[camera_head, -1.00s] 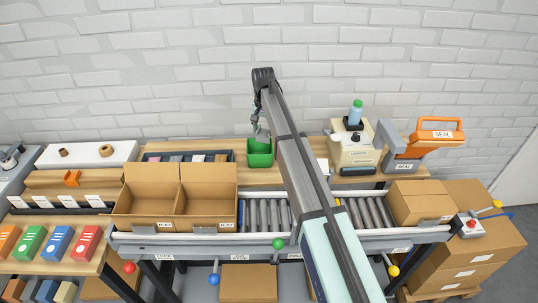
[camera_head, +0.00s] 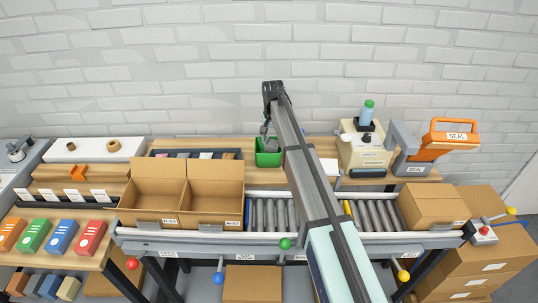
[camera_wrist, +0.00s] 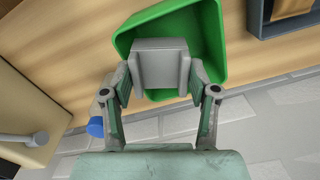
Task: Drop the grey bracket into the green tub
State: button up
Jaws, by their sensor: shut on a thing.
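The grey bracket (camera_wrist: 160,62) is held between the fingers of my gripper (camera_wrist: 160,80), which is shut on it in the wrist view. The bracket overlaps the opening of the green tub (camera_wrist: 212,45) in that view; how far above or inside the tub it is, I cannot tell. In the head view, my gripper (camera_head: 266,132) is right at the green tub (camera_head: 268,160), by its rim. The tub stands on the wooden bench at the back. The bracket itself is too small to make out in the head view.
Left of the tub is a dark tray (camera_head: 195,153) with several items. Right of it stand a cream machine (camera_head: 362,150) and an orange sealer (camera_head: 436,150). In front are open cardboard boxes (camera_head: 212,220) and a roller conveyor (camera_head: 268,213).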

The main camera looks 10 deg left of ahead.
jog(key=o, duration=1.1)
jog(key=shift+c, duration=0.2)
jog(key=shift+r, duration=0.1)
notch_tip(320, 180, up, 12)
